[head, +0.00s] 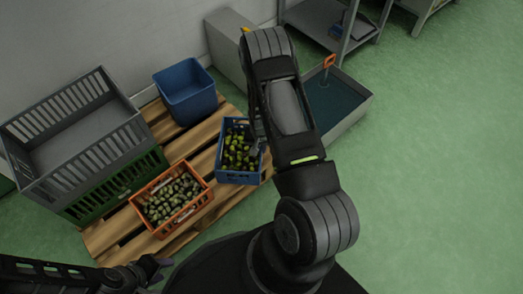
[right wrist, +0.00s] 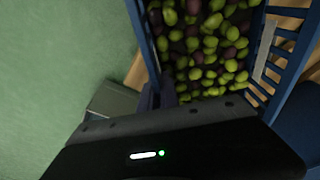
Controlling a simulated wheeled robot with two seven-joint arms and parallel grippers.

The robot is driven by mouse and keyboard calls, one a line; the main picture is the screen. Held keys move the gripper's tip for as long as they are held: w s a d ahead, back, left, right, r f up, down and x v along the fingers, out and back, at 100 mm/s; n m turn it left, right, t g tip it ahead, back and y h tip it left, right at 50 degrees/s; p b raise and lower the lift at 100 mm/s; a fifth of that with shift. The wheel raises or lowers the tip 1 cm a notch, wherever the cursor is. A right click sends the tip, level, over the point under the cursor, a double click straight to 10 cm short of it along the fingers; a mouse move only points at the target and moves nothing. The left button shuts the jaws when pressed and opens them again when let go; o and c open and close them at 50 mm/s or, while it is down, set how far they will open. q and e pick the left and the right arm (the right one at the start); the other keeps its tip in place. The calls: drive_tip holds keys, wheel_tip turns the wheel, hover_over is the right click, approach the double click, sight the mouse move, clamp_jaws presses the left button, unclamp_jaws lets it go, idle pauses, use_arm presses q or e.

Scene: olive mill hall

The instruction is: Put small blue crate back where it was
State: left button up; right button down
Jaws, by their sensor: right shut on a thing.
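The small blue crate (head: 239,178) is full of green and dark olives and sits upright at the right edge of the wooden pallet in the head view. I cannot tell whether it rests on the boards or hangs just above them. My right gripper (head: 259,143) is shut on its right side wall, mostly hidden by my arm. The right wrist view shows the crate's blue wall (right wrist: 142,38) and the olives close up. My left gripper (head: 154,268) is low at the left, away from the crate, empty; its jaw opening is unclear.
The wooden pallet (head: 196,153) also bears an orange crate of olives (head: 152,221), a blue bin (head: 187,92) and a grey crate (head: 88,150) on a green one (head: 115,190). A grey tray-like basin (head: 352,118) and shelving stand beyond my right arm. Green floor is clear at right.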

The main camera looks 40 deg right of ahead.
drive_tip(key=shift+w+f, duration=0.1)
drive_tip(key=shift+f, duration=0.6)
drive_tip(key=shift+f, duration=0.2)
drive_tip(key=c, duration=1.6)
unclamp_jaws()
drive_tip(key=shift+r, duration=0.1)
drive_tip(key=shift+r, duration=0.1)
drive_tip(key=shift+r, duration=0.25)
drive_tip(key=r+p, duration=0.1)
drive_tip(key=r, duration=0.2)
drive_tip(key=s+a+r+p, duration=0.1)
drive_tip(key=r, duration=0.3)
drive_tip(key=r+p, duration=0.2)
drive_tip(key=r, duration=0.2)
drive_tip(key=shift+s+a+r, duration=0.15)
drive_tip(key=shift+s+r, duration=0.05)
drive_tip(key=shift+s, duration=0.05)
